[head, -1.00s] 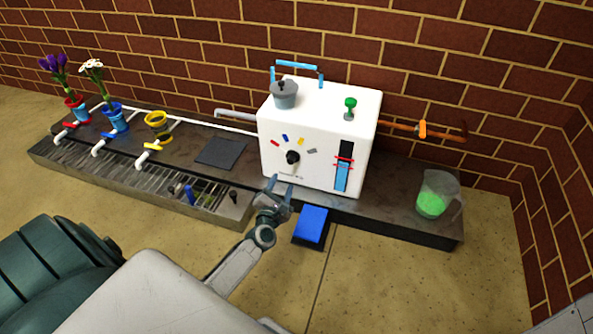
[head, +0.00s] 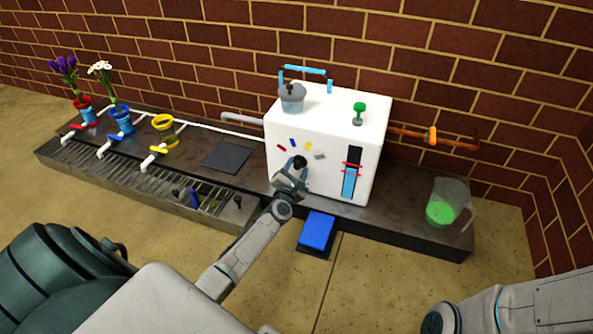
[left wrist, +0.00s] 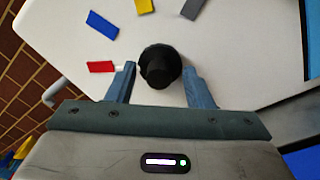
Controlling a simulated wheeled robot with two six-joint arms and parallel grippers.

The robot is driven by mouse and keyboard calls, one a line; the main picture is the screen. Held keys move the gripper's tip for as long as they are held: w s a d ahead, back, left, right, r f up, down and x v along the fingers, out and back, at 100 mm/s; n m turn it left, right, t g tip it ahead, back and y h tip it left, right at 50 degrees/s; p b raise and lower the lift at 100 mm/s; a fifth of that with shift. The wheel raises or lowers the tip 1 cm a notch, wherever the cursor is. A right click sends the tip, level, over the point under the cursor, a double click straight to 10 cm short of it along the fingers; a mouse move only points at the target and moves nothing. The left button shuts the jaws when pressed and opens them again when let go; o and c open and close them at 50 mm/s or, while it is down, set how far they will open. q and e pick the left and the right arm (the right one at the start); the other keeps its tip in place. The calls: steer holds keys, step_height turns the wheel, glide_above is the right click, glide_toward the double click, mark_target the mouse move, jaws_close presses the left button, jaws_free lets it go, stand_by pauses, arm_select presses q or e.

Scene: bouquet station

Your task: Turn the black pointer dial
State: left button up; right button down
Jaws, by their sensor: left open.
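The black pointer dial (head: 299,162) is on the front face of the white box (head: 337,115). Red, blue, yellow and grey marks are set in an arc around it. In the left wrist view the dial (left wrist: 160,66) is a round black knob standing between the two fingers of my left gripper (left wrist: 161,84). The fingers are open, with a gap on each side of the dial. In the head view my left gripper (head: 291,174) is at the dial and partly covers it. Which mark the pointer faces cannot be told. My right arm shows at the lower right, its fingers not visible.
A blue pedal (head: 317,230) is below the box. A gauge with a blue column (head: 350,176) is right of the dial. A jug of green liquid (head: 442,208) stands at the bench's right end. Potted flowers (head: 121,118) and coloured valves are at the left.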

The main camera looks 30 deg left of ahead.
arm_select(q)
steer(key=shift+c, duration=0.5)
steer(key=c, duration=0.9)
